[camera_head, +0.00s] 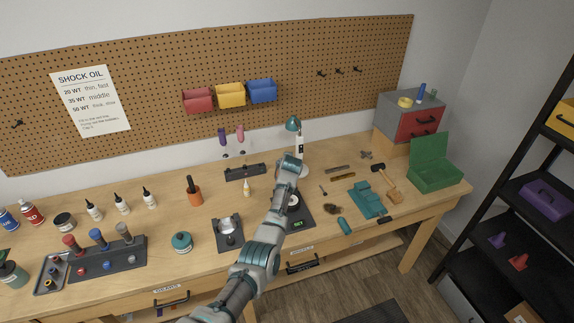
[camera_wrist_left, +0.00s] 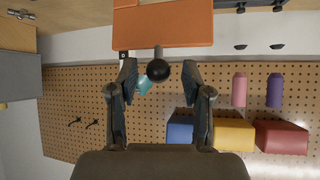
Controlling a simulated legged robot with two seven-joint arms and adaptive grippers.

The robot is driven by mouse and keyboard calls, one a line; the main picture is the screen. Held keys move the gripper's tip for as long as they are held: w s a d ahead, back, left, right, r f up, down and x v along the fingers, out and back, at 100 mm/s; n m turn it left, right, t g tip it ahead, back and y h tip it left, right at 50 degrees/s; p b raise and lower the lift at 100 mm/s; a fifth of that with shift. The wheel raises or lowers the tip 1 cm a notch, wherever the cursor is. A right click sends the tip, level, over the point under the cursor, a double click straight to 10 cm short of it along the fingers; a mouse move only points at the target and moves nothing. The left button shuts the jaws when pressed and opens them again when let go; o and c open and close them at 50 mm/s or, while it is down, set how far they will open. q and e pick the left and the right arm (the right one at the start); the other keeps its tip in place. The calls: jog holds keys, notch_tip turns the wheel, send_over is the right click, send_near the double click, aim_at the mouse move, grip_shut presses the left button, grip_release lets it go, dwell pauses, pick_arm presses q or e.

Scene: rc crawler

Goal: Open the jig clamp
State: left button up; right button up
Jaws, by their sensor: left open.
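My left gripper (camera_head: 291,163) reaches over the middle of the bench toward the pegboard. In the left wrist view its two fingers (camera_wrist_left: 158,78) stand apart, open and empty. A black ball knob (camera_wrist_left: 158,70) on a short metal lever shows between the fingertips, without visible contact. Behind the knob is an orange block (camera_wrist_left: 165,28), which looks like part of the jig clamp. In the head view my gripper and arm appear to hide the knob and block. The right gripper is not in view.
A teal lamp (camera_head: 293,124) stands close behind my gripper. A black scale (camera_head: 301,222) lies partly under my arm. A dark rack (camera_head: 245,172) is to the left, and a teal mat (camera_head: 367,198) and green toolbox (camera_head: 436,175) are to the right. Colored bins (camera_head: 230,95) hang on the pegboard.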

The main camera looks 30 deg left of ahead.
pick_arm(q)
jog(key=v, duration=1.1)
jog(key=shift+s+d+r, duration=0.2)
jog(key=shift+d, duration=0.05)
